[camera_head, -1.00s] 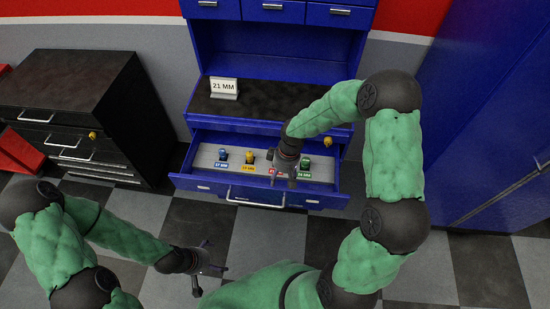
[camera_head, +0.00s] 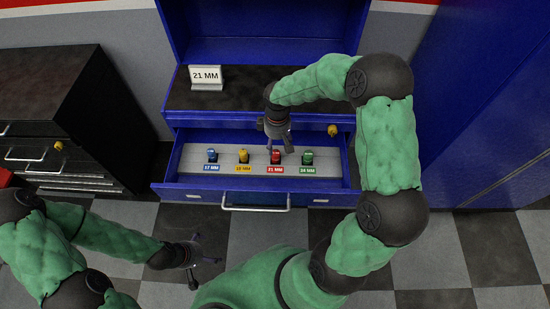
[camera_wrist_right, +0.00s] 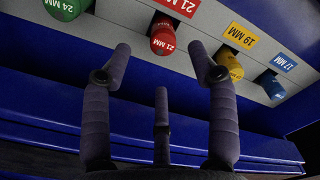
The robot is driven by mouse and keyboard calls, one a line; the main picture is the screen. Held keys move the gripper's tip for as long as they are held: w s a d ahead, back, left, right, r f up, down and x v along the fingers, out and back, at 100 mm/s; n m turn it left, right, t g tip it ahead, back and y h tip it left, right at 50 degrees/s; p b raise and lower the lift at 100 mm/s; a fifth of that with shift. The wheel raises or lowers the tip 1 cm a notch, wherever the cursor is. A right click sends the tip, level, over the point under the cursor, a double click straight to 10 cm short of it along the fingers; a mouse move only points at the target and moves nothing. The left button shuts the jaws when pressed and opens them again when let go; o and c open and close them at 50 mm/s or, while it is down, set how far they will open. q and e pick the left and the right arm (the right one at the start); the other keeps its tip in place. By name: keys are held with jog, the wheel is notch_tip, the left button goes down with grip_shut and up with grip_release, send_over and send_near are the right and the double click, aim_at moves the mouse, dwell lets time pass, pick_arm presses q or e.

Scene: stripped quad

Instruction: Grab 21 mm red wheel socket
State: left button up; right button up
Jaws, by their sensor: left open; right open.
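The red 21 mm wheel socket (camera_head: 275,157) stands in the open blue drawer, above its red 21 MM label (camera_head: 275,170). In the right wrist view the red socket (camera_wrist_right: 162,36) sits beyond the fingers, between the two outer ones. My right gripper (camera_head: 282,148) is open and empty, above the drawer close to the red socket; it also shows in the right wrist view (camera_wrist_right: 162,70). I see no contact with the socket. My left gripper (camera_head: 205,262) is open and empty, low at the left, in front of the drawer.
Blue 17 mm (camera_head: 212,156), yellow 19 mm (camera_head: 243,156) and green 24 mm (camera_head: 307,158) sockets stand in the same row. The blue drawer front (camera_head: 180,194) bounds them. A 21 MM sign (camera_head: 206,76) stands on the dark worktop (camera_head: 245,100). A black cabinet (camera_head: 50,100) is at left.

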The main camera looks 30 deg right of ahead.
aim_at(276, 153)
notch_tip(276, 153, down, 4)
jog(key=shift+w+r+b, duration=0.15)
jog(key=shift+r+b, duration=0.1)
jog(key=shift+b, duration=0.05)
jog(key=shift+w+a+f+b, duration=0.1)
jog(key=shift+f+b, duration=0.3)
jog(key=shift+f, duration=0.9)
jog(key=shift+a+f+b, duration=0.1)
jog(key=shift+f+b, duration=0.3)
jog(key=shift+f, duration=0.85)
grip_shut()
